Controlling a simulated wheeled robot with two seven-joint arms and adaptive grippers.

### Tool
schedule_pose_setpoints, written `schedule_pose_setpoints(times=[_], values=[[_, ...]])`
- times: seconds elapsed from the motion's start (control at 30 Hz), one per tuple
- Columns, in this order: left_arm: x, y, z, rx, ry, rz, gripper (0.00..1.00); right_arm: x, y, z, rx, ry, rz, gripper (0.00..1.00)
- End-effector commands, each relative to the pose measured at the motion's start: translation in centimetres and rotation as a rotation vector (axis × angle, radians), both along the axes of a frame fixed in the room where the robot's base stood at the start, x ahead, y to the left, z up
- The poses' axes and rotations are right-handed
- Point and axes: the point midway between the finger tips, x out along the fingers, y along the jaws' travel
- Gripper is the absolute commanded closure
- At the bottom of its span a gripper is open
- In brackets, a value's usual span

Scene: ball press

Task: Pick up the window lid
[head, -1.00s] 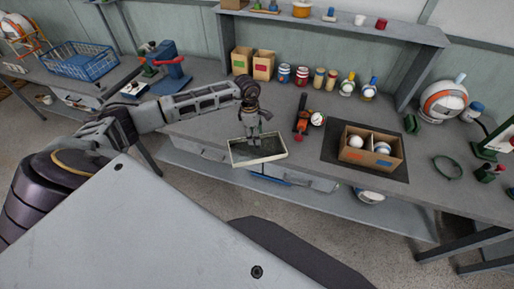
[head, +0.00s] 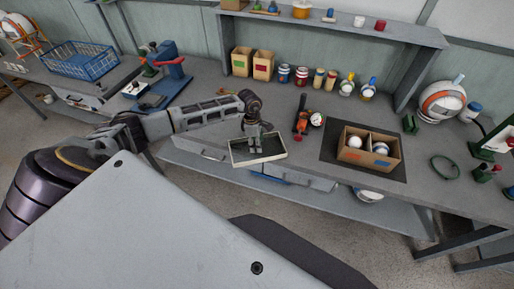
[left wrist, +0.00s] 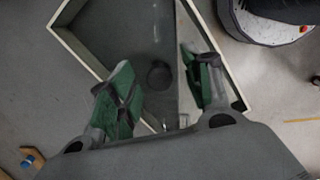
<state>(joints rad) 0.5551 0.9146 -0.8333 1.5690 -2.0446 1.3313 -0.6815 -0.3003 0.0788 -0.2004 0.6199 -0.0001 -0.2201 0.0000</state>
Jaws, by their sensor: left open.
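A shallow rectangular frame with a cream rim (head: 236,161) and dark grey inside, which looks like the window lid, is at the front edge of the bench in the head view. In the left wrist view its rim (left wrist: 80,54) runs around and behind my fingers. My left gripper (head: 254,150) points down over the frame. In the left wrist view its two green-padded fingers (left wrist: 160,88) are spread with nothing held between them. The right finger is close to the right rim; I cannot tell whether it touches. My right gripper is not in view.
An orange tool with a round gauge (head: 303,122) stands right of the frame. A divided cardboard box (head: 368,163) with white balls sits on a dark mat further right. Jars and small boxes line the back. A blue crate (head: 80,63) is far left.

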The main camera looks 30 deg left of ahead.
Motion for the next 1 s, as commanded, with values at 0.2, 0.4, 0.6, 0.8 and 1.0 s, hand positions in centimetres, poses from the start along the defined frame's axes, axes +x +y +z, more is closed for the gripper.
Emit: schedule_pose_setpoints(times=[0.2,0.4,0.6,0.8,1.0], values=[[0.0,0.0,0.0,0.000,0.000,0.000,0.62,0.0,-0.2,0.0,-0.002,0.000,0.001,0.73],[0.0,0.0,0.0,0.000,0.000,0.000,0.88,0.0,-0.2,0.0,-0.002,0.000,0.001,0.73],[0.0,0.0,0.1,0.000,-0.001,0.000,1.00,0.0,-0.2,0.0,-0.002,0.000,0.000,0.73],[0.0,0.0,0.2,0.000,-0.001,0.000,1.00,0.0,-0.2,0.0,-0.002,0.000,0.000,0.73],[0.1,0.0,1.3,-0.001,-0.004,-0.001,1.00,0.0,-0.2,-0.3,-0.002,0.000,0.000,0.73]])
